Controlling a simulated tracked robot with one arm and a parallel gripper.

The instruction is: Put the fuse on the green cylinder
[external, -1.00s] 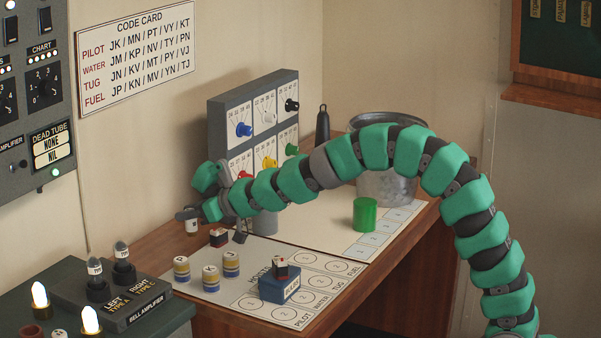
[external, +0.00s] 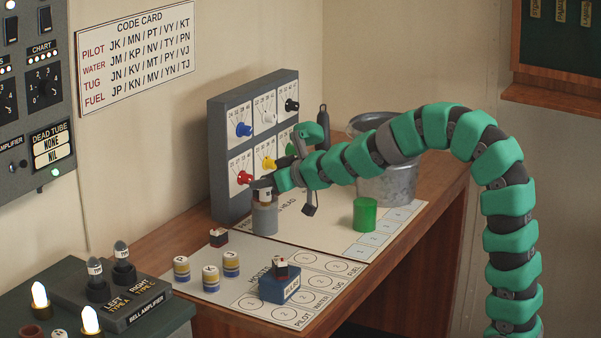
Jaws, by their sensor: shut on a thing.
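The green cylinder (external: 365,215) stands upright on the pale sheet on the desk, right of centre. My gripper (external: 265,188) is shut on a small fuse (external: 264,197) with a white label and holds it upright. In the picture the fuse shows just over the top of a grey cylinder (external: 265,220); I cannot tell if it touches it. My gripper is to the left of the green cylinder and apart from it. The fingers partly cover the top of the fuse.
A dial panel (external: 222,165) stands behind the grey cylinder. A metal bucket (external: 385,188) stands behind the green cylinder. Several banded cylinders (external: 182,270) and a blue block (external: 278,289) are at the front. The sheet (external: 315,222) between the grey and green cylinders is clear.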

